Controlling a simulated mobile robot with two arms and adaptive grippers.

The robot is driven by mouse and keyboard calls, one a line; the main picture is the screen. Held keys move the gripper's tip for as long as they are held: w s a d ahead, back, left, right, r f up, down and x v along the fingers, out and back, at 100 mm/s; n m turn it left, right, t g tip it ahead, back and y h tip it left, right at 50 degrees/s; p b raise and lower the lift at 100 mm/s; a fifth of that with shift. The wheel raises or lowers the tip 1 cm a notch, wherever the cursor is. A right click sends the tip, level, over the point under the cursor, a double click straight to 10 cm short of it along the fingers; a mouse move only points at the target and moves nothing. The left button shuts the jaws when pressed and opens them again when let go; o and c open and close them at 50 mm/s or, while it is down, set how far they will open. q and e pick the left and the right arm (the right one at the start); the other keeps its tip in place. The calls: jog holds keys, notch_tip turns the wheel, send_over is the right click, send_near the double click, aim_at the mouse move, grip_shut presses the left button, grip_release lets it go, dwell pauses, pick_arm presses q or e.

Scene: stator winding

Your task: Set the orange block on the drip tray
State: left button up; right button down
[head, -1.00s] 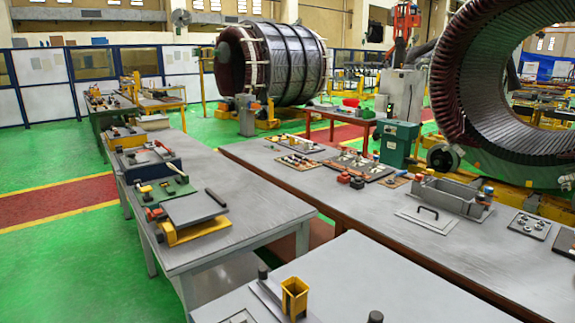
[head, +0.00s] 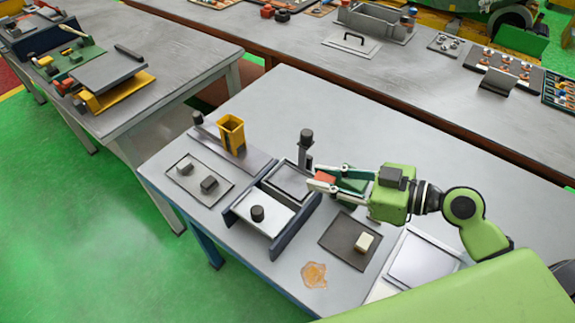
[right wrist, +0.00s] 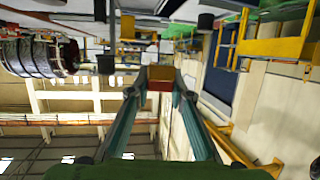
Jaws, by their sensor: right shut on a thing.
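The orange block (head: 323,178) is between the fingertips of my right gripper (head: 320,182), which is shut on it above the near table. In the right wrist view the orange block (right wrist: 160,84) sits between the two finger ends. No tray is labelled, so I cannot tell for sure which is the drip tray. A dark flat tray (head: 338,237) with a cream block (head: 364,242) on it lies just below the gripper in the picture. A light shallow tray (head: 213,173) with two grey pieces lies at the left. My left gripper is not in view.
A blue-walled fixture (head: 275,236) with a black knob stands left of the gripper. A yellow cup (head: 231,134) stands behind it. A pale framed plate (head: 425,258) lies at the right, and an orange-brown puddle (head: 314,274) near the front edge. The table's back area is clear.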

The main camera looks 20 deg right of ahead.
jog(key=shift+s+a+f+m+h+p, duration=0.1)
jog(key=shift+a+f+m+h+p, duration=0.2)
jog(key=shift+a+f, duration=0.05)
jog(key=shift+a+f+t, duration=0.1)
jog(key=shift+a+t, duration=0.15)
jog(key=shift+t, duration=0.15)
jog(key=shift+a+m+h+p, duration=0.3)
jog(key=shift+a+m+p, duration=0.05)
jog(key=shift+m+p, duration=0.1)
jog(key=s+a+r+p, duration=0.2)
jog(key=s+a+r, duration=0.1)
jog(key=a+r, duration=0.1)
jog(key=shift+s+a+t, duration=0.3)
jog(key=shift+a+t, duration=0.1)
jog(key=shift+a, duration=0.5)
